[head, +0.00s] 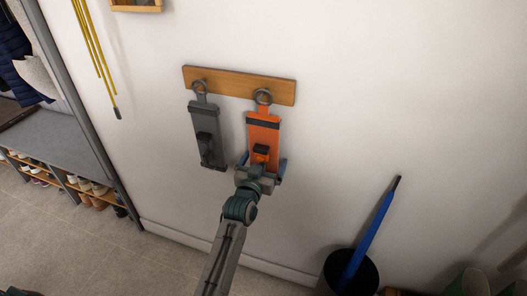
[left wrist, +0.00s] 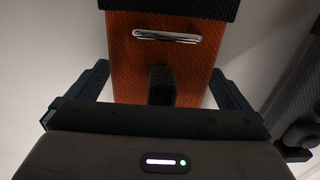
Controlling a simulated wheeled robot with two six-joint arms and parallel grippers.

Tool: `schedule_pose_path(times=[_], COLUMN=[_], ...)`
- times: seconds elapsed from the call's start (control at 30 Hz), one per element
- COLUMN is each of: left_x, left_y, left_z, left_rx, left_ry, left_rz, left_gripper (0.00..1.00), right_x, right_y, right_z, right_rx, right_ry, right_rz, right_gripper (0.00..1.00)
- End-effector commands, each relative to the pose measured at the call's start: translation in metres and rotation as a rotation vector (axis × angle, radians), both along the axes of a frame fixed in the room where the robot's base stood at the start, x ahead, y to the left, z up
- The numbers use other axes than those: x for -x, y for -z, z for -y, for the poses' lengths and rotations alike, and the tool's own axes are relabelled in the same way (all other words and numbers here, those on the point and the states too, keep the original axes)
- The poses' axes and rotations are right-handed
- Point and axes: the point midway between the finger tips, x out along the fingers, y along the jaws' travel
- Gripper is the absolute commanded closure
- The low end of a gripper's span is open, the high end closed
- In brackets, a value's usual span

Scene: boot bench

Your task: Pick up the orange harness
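The orange harness (head: 263,132) hangs by a ring from the right peg of a wooden wall board (head: 236,84). It has dark bands and a black buckle. My left gripper (head: 262,166) is at its lower end, with one finger on each side. In the left wrist view, the harness (left wrist: 160,62) fills the middle between the spread fingers of the left gripper (left wrist: 158,85), and a metal bar and black strap piece show on it. The fingers look open; whether either touches the harness is unclear. My right gripper is in neither view.
A grey harness (head: 207,135) hangs close on the left peg. A dark bin (head: 352,276) holding a blue long-handled item (head: 370,231) stands at lower right. A grey bench (head: 58,138) with shoes below is at left. Yellow poles (head: 97,53) hang on the wall.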

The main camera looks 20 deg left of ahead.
Motion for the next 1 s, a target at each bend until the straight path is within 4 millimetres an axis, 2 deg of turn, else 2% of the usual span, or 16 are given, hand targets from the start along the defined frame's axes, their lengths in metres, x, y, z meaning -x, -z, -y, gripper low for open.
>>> schedule_pose_path(times=[0.03,0.23,0.27,0.53,0.73,1.0], left_x=[0.0,0.0,0.0,0.0,0.002,0.056], left_y=[0.0,0.0,-0.001,-0.002,-0.017,-0.013], left_z=[0.0,0.0,0.0,0.0,0.0,-0.002], left_rx=[0.0,0.0,0.0,0.0,0.0,0.002], left_ry=[0.0,0.0,0.0,0.0,0.001,0.0], left_rz=[0.0,0.0,0.001,0.001,0.003,0.0], left_gripper=[0.08,0.47,0.49,0.49,0.49,0.49], right_x=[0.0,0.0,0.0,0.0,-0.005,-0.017], right_y=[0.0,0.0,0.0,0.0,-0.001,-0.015], right_z=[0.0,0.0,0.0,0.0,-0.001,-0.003], right_rx=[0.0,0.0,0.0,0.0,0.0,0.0], right_ry=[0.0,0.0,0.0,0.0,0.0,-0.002], right_rz=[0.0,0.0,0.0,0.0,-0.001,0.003], right_gripper=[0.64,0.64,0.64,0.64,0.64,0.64])
